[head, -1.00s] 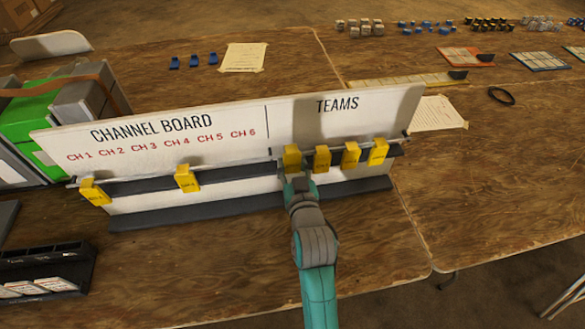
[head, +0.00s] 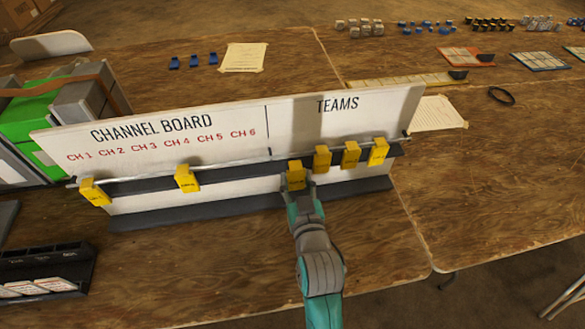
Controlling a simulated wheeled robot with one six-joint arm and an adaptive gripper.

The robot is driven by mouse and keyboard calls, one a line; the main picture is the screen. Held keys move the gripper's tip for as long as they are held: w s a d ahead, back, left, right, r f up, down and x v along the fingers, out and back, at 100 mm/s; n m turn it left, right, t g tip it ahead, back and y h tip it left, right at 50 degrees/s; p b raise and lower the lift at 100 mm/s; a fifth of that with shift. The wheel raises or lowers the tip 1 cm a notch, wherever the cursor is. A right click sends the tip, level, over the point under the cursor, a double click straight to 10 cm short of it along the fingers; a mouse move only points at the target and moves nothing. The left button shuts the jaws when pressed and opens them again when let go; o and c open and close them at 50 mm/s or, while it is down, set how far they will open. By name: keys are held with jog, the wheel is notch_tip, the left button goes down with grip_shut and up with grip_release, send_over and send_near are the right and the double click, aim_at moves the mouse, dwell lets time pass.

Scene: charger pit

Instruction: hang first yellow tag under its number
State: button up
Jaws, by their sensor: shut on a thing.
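The white channel board (head: 335,133) stands on the table with red labels CH 1 to CH 6 on its left part and TEAMS on its right part. One yellow tag (head: 95,192) hangs near CH 1 and another yellow tag (head: 187,179) hangs near CH 4. Under TEAMS, three yellow tags hang on the rail: one tag (head: 322,158), one tag (head: 350,154) and one tag (head: 377,151). My gripper (head: 297,187) is shut on the leftmost TEAMS tag (head: 296,174), which sits lower and in front of the rail. The fingers are mostly hidden, and the print on the tags is too small to read.
A green and grey case (head: 35,122) stands left of the board. A black card holder (head: 45,270) lies at the lower left. Blue clips (head: 193,61) and a paper sheet (head: 243,57) lie behind. The table in front of the board is mostly clear.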

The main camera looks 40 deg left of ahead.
aim_at(296, 184)
jog(key=shift+f+v, duration=0.15)
jog(key=shift+v, duration=1.1)
jog(key=shift+f+v, duration=0.15)
jog(key=shift+v, duration=1.1)
